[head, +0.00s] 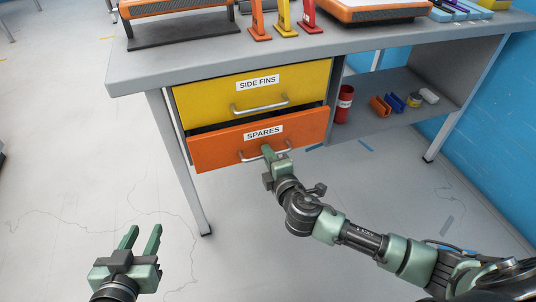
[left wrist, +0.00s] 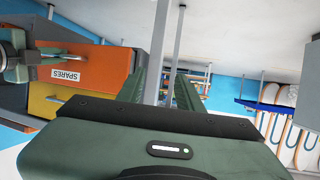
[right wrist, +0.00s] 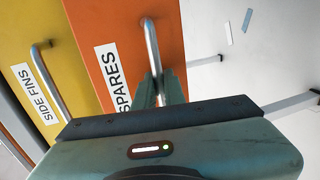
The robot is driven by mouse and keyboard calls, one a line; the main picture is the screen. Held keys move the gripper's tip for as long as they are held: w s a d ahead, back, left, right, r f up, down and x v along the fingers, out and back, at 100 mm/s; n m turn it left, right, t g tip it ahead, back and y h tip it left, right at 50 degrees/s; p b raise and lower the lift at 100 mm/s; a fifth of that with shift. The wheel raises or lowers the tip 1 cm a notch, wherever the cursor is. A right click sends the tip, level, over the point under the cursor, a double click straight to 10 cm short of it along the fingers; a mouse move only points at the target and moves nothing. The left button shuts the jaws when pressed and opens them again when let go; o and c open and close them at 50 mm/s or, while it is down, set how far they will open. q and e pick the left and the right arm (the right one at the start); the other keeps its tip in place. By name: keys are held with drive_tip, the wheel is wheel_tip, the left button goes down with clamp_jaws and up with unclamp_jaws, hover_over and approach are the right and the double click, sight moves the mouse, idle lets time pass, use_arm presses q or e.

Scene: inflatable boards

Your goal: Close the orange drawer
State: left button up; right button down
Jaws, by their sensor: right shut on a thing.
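The orange drawer (head: 222,153), labelled SPARES, is the lower drawer under the grey workbench and stands out a little, with a dark gap above its front. My right gripper (head: 270,152) is at its silver bar handle (head: 246,154). In the right wrist view the fingers (right wrist: 160,90) are shut on the handle (right wrist: 152,45), in front of the orange face (right wrist: 130,40). My left gripper (head: 141,240) is open and empty above the floor, left of the bench.
The yellow SIDE FINS drawer (head: 215,97) above appears shut. The bench top (head: 190,65) holds orange-framed items and upright coloured tools. The open shelf (head: 390,122) at right holds a red can (head: 344,104) and small items. A bench leg (head: 187,165) stands left of the drawers. The floor at left is clear.

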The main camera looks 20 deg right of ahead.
drive_tip(key=shift+f, duration=0.1)
idle(0.3)
drive_tip(key=w, duration=0.4)
use_arm(q)
drive_tip(key=shift+s+a+f+g, duration=0.1)
drive_tip(key=shift+s+f+g, duration=0.2)
drive_tip(key=shift+s+f, duration=0.15)
use_arm(e)
drive_tip(key=c, duration=1.8)
unclamp_jaws()
use_arm(q)
drive_tip(key=shift+w, duration=0.1)
drive_tip(key=shift+r, duration=0.1)
use_arm(e)
drive_tip(key=shift+r, duration=0.2)
